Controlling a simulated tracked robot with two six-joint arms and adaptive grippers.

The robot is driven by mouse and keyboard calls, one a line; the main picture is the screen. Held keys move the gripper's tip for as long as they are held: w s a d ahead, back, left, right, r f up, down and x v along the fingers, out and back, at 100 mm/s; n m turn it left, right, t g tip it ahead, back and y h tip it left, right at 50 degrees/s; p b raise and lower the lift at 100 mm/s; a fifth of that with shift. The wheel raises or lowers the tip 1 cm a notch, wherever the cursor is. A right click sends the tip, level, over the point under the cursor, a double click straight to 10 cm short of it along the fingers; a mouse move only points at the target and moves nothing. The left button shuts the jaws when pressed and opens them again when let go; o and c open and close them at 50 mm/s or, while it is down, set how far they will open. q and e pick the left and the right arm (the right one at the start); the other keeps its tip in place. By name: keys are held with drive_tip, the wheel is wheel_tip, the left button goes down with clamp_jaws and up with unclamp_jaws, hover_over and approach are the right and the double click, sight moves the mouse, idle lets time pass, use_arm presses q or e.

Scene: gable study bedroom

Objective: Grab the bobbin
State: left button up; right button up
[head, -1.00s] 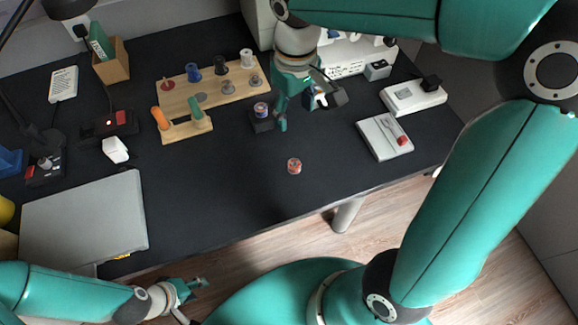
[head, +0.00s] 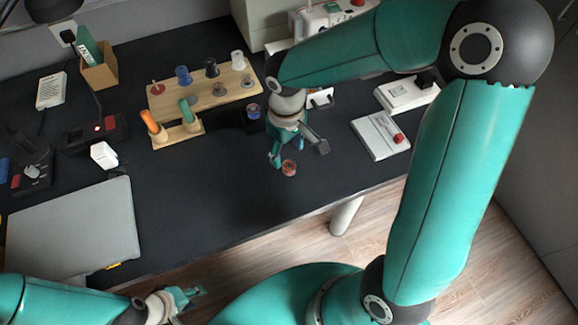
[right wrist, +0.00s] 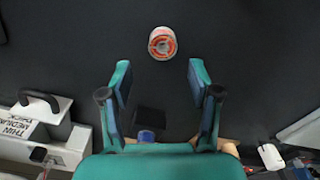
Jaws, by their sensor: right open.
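The bobbin (head: 289,168), small and round with a red-orange end, stands alone on the dark desk mat. In the right wrist view, the bobbin (right wrist: 162,43) shows its ringed orange end and pale side, centred sideways beyond the fingertips. My right gripper (head: 285,157) is open and empty, low over the desk just behind the bobbin. In the wrist view its two fingers (right wrist: 160,80) are spread wide, and the bobbin is not between them. My left gripper (head: 190,296) is below the desk's front edge at lower left; whether its fingers are open is unclear.
A wooden rack (head: 203,98) holds several spools, and a smaller stand (head: 178,133) holds orange and green handles. A dark block with a blue-topped spool (head: 253,112) is close to my right gripper. A closed laptop (head: 72,228) lies left. The mat's middle is clear.

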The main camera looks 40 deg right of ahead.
sight(287, 162)
drive_tip(key=f, duration=0.4)
drive_tip(key=shift+s+a+f, duration=0.1)
drive_tip(key=shift+s+a, duration=0.05)
drive_tip(key=shift+s, duration=0.1)
drive_tip(key=shift+c, duration=0.3)
drive_tip(key=c, duration=0.9)
